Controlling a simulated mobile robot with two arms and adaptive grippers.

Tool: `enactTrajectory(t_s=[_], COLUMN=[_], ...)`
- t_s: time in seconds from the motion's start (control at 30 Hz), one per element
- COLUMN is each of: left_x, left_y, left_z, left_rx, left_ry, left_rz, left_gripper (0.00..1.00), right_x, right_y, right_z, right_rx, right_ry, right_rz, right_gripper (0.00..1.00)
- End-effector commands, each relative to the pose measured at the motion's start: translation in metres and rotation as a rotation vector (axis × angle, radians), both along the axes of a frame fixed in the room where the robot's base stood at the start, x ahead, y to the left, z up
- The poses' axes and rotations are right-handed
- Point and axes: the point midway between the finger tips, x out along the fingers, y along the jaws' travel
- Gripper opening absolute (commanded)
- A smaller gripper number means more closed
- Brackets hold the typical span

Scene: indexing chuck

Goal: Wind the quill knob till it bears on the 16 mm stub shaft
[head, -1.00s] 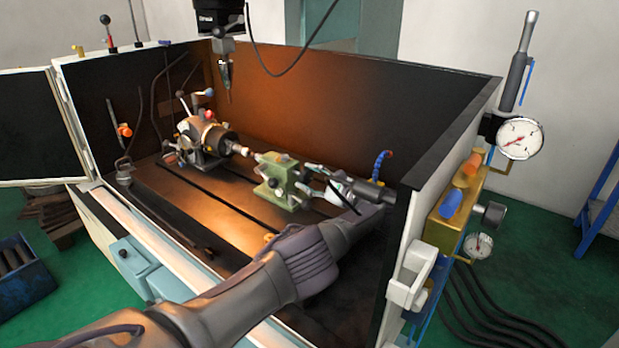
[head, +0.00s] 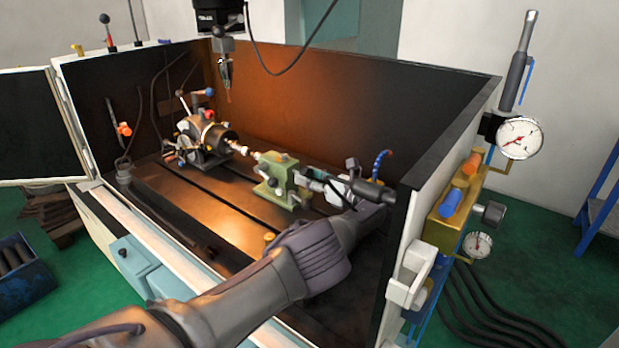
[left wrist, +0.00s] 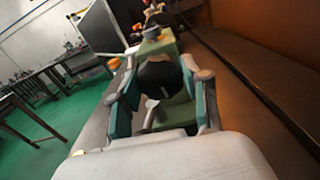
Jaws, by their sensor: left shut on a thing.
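The indexing chuck (head: 203,138) stands at the back left of the machine bed. The short bright stub shaft (head: 241,150) sticks out of it to the right. The green tailstock (head: 277,180) stands right of it, its quill tip pointing at the shaft; whether they touch is too small to tell. My left gripper (head: 308,184) is at the tailstock's right end, shut on the quill knob, which its fingers mostly hide in the head view. In the left wrist view the black quill knob (left wrist: 159,78) sits between the teal finger pads, with the green tailstock behind. My right gripper is not in view.
A spindle head (head: 225,50) hangs over the bed's back. The enclosure's right wall (head: 430,170) rises close to my left wrist. A blue hose nozzle (head: 381,160) stands behind the wrist. The slotted bed (head: 190,205) is clear in front of the chuck.

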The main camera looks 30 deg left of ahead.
Motion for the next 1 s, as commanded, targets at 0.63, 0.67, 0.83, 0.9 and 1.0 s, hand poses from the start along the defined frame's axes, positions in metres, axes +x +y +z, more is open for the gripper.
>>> enactTrajectory(t_s=[0.63,0.67,0.83,0.9,1.0], left_x=[-0.0003,-0.0004,-0.0005,-0.0005,-0.0003], left_y=[-0.0010,-0.0010,-0.0009,-0.0007,-0.0005], left_z=[-0.0023,-0.0024,-0.0026,-0.0022,-0.0016], left_rx=[0.004,0.004,0.004,0.005,0.006], left_ry=[0.102,0.102,0.102,0.101,0.100], left_rz=[-0.001,-0.001,0.000,0.000,0.000], left_gripper=[0.12,0.12,0.58,0.70,0.72], right_x=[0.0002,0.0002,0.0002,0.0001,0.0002], right_y=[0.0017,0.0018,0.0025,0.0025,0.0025], right_z=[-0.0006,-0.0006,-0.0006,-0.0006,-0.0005], right_rx=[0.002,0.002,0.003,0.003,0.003], right_ry=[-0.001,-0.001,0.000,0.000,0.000], right_rz=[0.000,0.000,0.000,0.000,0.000], right_gripper=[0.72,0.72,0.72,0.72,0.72])
